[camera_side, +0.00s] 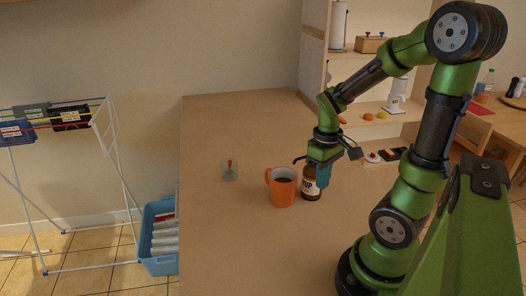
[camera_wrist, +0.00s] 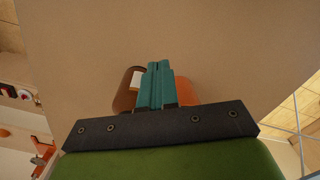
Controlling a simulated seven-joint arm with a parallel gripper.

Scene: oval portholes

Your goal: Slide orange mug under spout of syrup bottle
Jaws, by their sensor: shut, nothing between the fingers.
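The orange mug (camera_side: 282,190) stands upright on the counter with its handle to the left and a dark inside. The brown syrup bottle (camera_side: 309,188), with a pale label, stands close at its right. A dark spout (camera_side: 298,160) seems to reach left from the bottle's top, above the mug's right side; the gripper partly hides the top. My gripper (camera_side: 323,178) is shut and empty, its teal fingers pointing down beside the bottle. In the wrist view the fingers (camera_wrist: 160,70) hide the middle, with the bottle (camera_wrist: 124,95) at left and part of the mug (camera_wrist: 188,93) at right.
The counter (camera_side: 235,230) is bare at the front and back. A drying rack (camera_side: 110,150) and a blue crate (camera_side: 158,240) stand beyond its left edge. Shelves with items are at right.

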